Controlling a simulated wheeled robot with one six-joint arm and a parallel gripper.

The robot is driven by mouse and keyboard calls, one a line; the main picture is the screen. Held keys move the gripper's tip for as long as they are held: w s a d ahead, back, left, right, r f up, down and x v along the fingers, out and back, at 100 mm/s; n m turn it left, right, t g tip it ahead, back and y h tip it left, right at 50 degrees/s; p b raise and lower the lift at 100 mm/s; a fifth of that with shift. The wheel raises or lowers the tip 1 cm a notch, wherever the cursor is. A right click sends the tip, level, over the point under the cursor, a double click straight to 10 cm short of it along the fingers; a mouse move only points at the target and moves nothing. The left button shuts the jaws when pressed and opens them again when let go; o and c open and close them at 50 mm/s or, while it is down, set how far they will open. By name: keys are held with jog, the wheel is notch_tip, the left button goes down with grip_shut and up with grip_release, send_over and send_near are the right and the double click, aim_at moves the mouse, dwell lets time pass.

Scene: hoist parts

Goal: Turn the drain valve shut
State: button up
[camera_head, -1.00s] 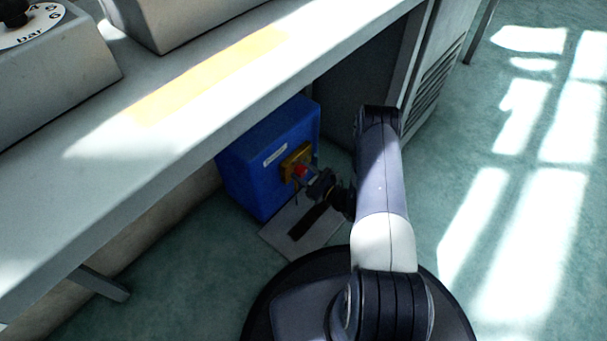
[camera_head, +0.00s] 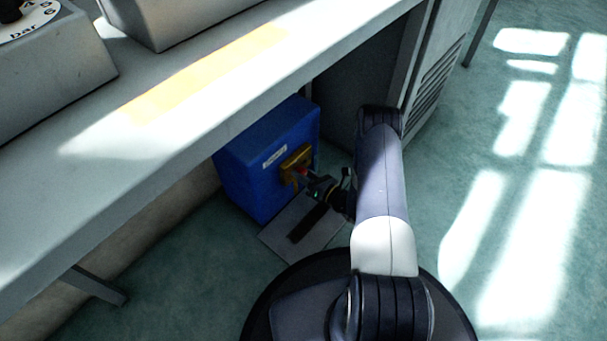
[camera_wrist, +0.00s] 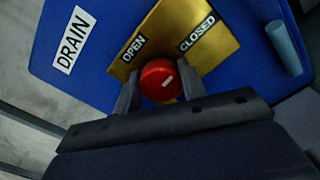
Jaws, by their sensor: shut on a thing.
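The drain valve is a red round knob (camera_wrist: 159,80) on a brass plate (camera_wrist: 185,30) marked OPEN on the left and CLOSED on the right. The plate sits on a blue box (camera_head: 250,165) labelled DRAIN (camera_wrist: 74,40) in the wrist view. My gripper (camera_wrist: 159,90) is shut on the knob, one finger on each side. In the head view my gripper (camera_head: 312,183) reaches the plate from the right and mostly hides the knob.
The box is under a grey bench (camera_head: 150,140), whose top overhangs it. A flat pale plate with a dark strip (camera_head: 300,235) lies on the floor before the box. A vented cabinet (camera_head: 435,85) stands behind my arm. Open floor lies to the right.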

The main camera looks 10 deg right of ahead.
jog(key=shift+m, duration=0.3)
jog(key=o, duration=1)
jog(key=p+v, duration=0.3)
jog(key=v, duration=0.8)
